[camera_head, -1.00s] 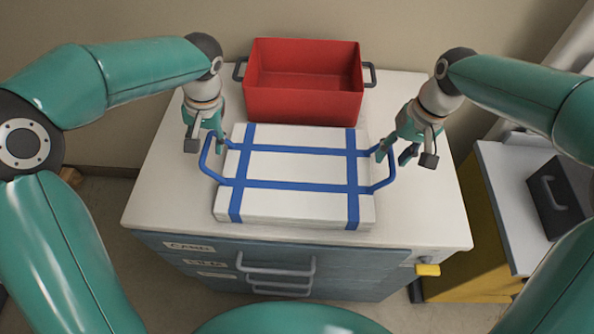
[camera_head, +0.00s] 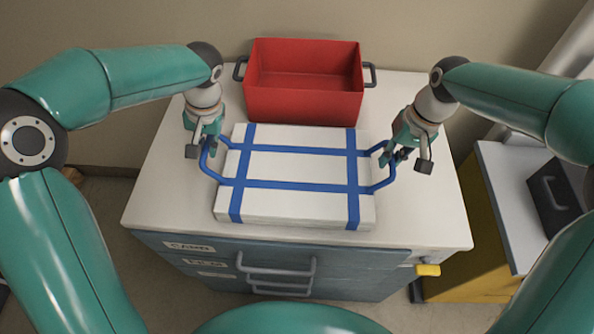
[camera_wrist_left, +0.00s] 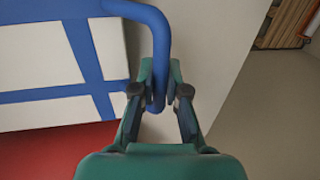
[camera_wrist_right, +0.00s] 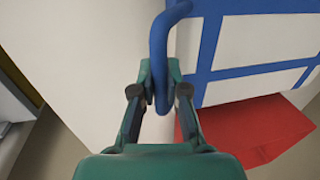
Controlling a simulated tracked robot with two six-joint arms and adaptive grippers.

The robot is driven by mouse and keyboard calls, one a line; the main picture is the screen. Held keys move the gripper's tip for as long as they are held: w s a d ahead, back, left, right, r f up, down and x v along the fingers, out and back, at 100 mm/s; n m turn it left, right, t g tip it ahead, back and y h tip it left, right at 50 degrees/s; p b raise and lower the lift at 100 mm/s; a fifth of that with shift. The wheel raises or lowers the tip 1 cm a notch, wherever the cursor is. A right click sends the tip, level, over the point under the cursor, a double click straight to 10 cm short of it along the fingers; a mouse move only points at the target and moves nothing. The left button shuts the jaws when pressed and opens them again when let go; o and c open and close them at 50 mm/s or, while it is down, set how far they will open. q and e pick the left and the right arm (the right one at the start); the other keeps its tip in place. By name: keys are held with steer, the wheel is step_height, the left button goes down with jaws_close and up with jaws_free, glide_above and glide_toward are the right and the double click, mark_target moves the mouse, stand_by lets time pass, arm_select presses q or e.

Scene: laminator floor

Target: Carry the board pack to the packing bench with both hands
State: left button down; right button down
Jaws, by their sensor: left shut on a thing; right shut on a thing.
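The board pack (camera_head: 297,170) is a flat white stack bound with blue straps, with a blue loop handle at each side. It lies flat on the white top of a drawer cabinet (camera_head: 420,215). My left gripper (camera_head: 208,148) is shut on the left blue handle (camera_wrist_left: 158,50). My right gripper (camera_head: 392,155) is shut on the right blue handle (camera_wrist_right: 160,45). In both wrist views the handle runs between the two fingers. I cannot make out a packing bench for certain.
A red bin (camera_head: 304,100) with dark side handles stands on the cabinet just behind the pack. A yellow-sided unit with a grey top (camera_head: 505,185) stands to the right, with a dark box (camera_head: 556,200) on it. A wall closes off the back.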

arm_select(q)
steer(key=shift+r, duration=0.1)
arm_select(e)
steer(key=shift+r, duration=0.15)
